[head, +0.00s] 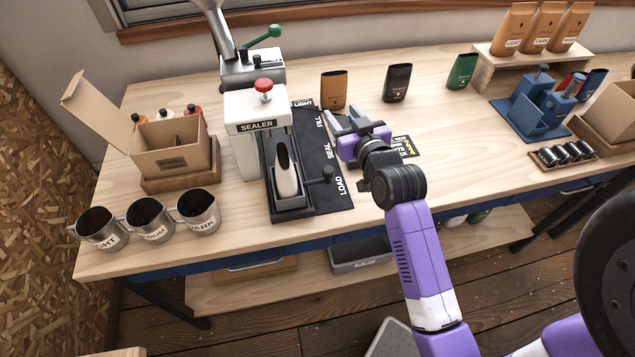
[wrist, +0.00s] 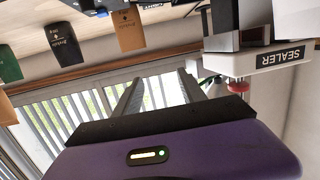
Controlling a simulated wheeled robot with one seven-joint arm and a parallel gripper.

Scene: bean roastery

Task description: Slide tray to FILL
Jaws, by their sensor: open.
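The tray (head: 292,203) is a dark sliding carriage on the black track base of the sealer. It holds an open white bag (head: 287,176) upright and sits near the LOAD end, at the front. A dark knob (head: 327,174) stands at its right side. The labels LOAD, SEAL and FILL (head: 320,122) run from front to back along the base's right edge. My gripper (head: 348,119) is above the bench, right of the track near FILL, apart from the tray and knob. Its jaws (wrist: 160,78) are open and empty in the wrist view, where the tray cannot be made out.
The white sealer (head: 257,128) with a red button stands left of the track, with a grey machine with a green lever (head: 255,65) behind. Brown (head: 333,88), black (head: 397,83) and green (head: 461,71) bags stand behind my gripper. Metal cups (head: 150,220) and a cardboard box (head: 168,147) are left.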

